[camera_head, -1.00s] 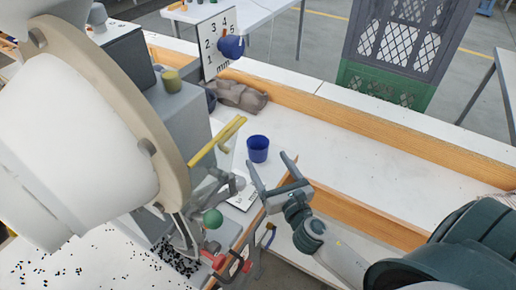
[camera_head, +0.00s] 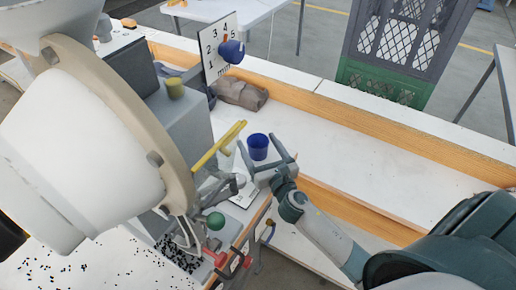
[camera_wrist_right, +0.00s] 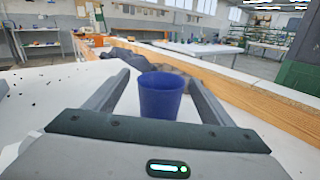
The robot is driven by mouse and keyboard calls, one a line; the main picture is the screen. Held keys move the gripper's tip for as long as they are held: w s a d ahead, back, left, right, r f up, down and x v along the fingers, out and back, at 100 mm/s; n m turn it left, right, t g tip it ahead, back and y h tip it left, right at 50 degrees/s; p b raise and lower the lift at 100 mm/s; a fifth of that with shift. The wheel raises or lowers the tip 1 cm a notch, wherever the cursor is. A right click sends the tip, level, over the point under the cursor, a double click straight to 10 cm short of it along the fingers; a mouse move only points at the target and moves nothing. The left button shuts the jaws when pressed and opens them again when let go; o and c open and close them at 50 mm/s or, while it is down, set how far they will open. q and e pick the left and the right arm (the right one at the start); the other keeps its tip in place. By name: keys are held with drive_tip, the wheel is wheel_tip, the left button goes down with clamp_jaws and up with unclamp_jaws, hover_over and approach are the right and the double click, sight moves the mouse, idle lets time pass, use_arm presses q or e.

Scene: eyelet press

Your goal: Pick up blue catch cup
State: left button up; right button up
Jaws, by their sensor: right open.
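The blue catch cup (camera_head: 258,148) stands upright on the white bench top, just right of the press. My right gripper (camera_head: 258,143) is open, with one finger on each side of the cup in the head view. In the right wrist view the blue cup (camera_wrist_right: 161,97) stands between the two spread fingers (camera_wrist_right: 158,88), with a visible gap to the right finger.
The grey press with a yellow lever (camera_head: 218,146) and a green ball knob (camera_head: 215,222) stands close left of the gripper. A wooden rail (camera_head: 380,137) runs along the bench back. A crumpled brown cloth (camera_head: 240,94) lies behind. Bench top to the right is clear.

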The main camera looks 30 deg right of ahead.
sight(254, 135)
drive_tip(key=w, duration=0.1)
drive_tip(key=w+p, duration=0.1)
drive_tip(key=w, duration=0.2)
drive_tip(key=shift+d+r, duration=0.25)
drive_tip(key=shift+w+f, duration=0.1)
drive_tip(key=shift+w, duration=0.25)
drive_tip(key=c, duration=1.1)
